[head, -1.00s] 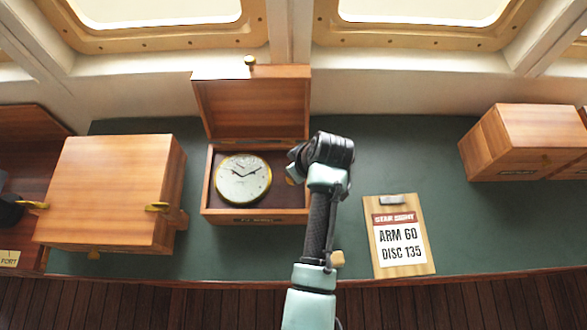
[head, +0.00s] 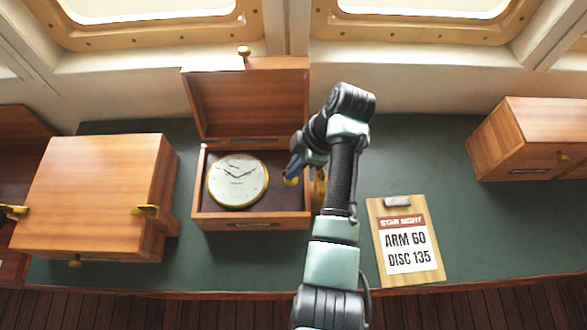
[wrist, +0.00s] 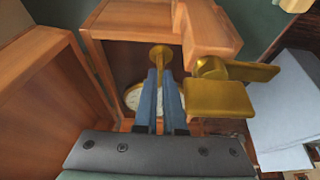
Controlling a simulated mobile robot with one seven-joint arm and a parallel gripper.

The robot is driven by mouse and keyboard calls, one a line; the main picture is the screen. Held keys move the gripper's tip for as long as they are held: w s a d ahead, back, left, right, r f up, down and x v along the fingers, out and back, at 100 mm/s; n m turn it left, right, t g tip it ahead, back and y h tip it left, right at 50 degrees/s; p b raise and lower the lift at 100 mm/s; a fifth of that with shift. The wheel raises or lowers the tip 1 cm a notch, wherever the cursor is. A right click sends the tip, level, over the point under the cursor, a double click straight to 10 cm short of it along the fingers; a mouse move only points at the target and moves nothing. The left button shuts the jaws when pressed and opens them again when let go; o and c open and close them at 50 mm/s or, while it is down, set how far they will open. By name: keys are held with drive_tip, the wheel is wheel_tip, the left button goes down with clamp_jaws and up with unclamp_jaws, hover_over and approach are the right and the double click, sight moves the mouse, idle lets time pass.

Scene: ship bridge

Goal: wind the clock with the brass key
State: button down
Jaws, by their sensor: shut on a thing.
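The clock (head: 238,182) has a white face and brass rim. It lies face up in an open wooden box (head: 255,221); in the wrist view my fingers partly hide its face (wrist: 132,98). My gripper (head: 291,168) is at the right side of the box, right of the clock. In the wrist view its blue fingers (wrist: 161,80) are shut on a slim brass stem with a round brass end (wrist: 160,54), which I take for the brass key. A two-winged brass piece (wrist: 220,98) shows right of the fingers; whether it joins the stem I cannot tell.
The box lid (head: 250,98) stands open at the back. A closed wooden cabinet (head: 90,190) with brass fittings stands close on the left. A clipboard (head: 432,270) lies at the right front, with another wooden cabinet (head: 525,140) beyond. The green desktop between them is clear.

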drive_tip(key=shift+w+n+b, duration=0.1)
drive_tip(key=shift+n+b, duration=0.2)
drive_tip(key=shift+n, duration=0.3)
drive_tip(key=c, duration=1)
unclamp_jaws()
drive_tip(key=p+v, duration=0.4)
drive_tip(key=v, duration=0.9)
drive_tip(key=shift+w, duration=0.2)
